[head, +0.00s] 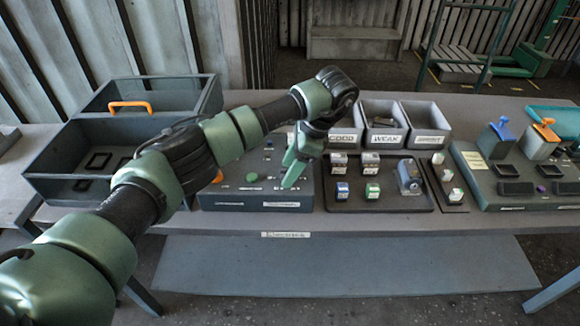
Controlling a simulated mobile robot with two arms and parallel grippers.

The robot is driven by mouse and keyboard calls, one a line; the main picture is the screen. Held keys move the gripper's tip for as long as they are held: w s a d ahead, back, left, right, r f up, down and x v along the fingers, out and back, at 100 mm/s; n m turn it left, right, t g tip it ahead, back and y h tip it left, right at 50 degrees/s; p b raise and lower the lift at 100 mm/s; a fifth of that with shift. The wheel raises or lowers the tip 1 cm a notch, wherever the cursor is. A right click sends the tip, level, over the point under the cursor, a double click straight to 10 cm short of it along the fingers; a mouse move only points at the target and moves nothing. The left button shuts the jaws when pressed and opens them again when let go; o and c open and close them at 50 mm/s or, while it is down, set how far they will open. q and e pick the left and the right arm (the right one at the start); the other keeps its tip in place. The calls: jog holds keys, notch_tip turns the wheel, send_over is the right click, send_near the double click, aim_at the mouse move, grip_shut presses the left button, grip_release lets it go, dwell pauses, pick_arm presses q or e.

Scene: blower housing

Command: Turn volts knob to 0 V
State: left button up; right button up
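The dark control box (235,198) sits on the bench in the middle, with white labels on its front. Its top carries a green round piece (252,177), an orange piece (217,177) and several small pale parts. I cannot tell which part is the volts knob; the lettering is too small and my arm covers part of the panel. My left gripper (292,180) points down over the right part of the box, its fingertips at or just above the top. Its finger gap is not clear, and I cannot tell if it touches anything. My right gripper is out of view.
An open dark toolbox (48,178) with an orange handle stands left. To the right are a tray (396,208) of small blocks, labelled grey bins (427,118) behind it, and a dark fixture (480,190) with blue and orange handles. The bench front edge is clear.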

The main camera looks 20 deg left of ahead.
pick_arm(q)
jog(key=s+v, duration=0.1)
jog(key=v, duration=0.6)
jog(key=shift+w+r, duration=0.4)
jog(key=shift+w, duration=0.15)
jog(key=shift+d+f, duration=0.1)
jog(key=shift+d, duration=0.05)
